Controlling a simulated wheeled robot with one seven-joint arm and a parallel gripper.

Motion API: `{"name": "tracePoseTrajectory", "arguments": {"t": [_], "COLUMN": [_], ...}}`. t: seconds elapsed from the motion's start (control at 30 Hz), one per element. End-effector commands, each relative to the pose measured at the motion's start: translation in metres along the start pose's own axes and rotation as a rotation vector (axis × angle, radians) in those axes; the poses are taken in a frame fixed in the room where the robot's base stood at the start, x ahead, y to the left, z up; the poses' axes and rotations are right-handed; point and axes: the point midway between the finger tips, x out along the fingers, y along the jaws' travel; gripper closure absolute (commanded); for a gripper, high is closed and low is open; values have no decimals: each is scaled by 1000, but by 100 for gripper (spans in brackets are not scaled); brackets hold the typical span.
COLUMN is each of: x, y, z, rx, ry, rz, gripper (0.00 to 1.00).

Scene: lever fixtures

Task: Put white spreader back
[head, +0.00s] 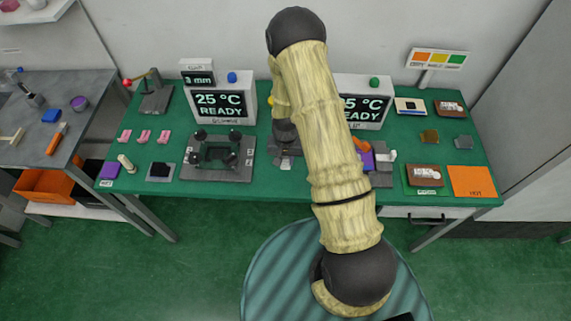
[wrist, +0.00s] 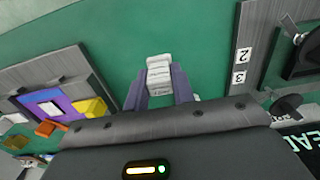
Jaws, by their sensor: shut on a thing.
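The white spreader (wrist: 159,76) is a small ribbed white block between the two purple-grey fingers of my gripper (wrist: 160,88) in the wrist view. My gripper is shut on it, with bare green bench top beyond it. In the head view my gripper (head: 285,152) is partly hidden by my arm, over the bench between the left frame fixture and the purple-topped fixture. A small white part of the spreader (head: 286,166) shows below it. I cannot tell whether the spreader touches the bench.
A grey frame fixture (head: 218,158) with dark knobs stands left of my gripper. A purple-topped fixture (head: 367,160) stands right, partly behind my arm. A temperature display (head: 222,106) stands behind. A cream piece (head: 126,163) and pink clips lie at far left.

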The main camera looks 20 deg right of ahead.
Motion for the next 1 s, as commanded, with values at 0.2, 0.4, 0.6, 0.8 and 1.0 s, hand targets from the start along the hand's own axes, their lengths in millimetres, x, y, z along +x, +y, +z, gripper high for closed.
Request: {"name": "tracePoseTrajectory", "arguments": {"t": [0.2,0.4,0.6,0.8,1.0], "x": [26,37,38,40,40], "y": [0,0,0,-1,-1], "z": [1,0,0,1,1], "rx": [0,0,0,-2,-2], "ry": [-3,0,0,0,0], "rz": [1,-1,0,0,0], "gripper": [95,95,95,63,53]}}
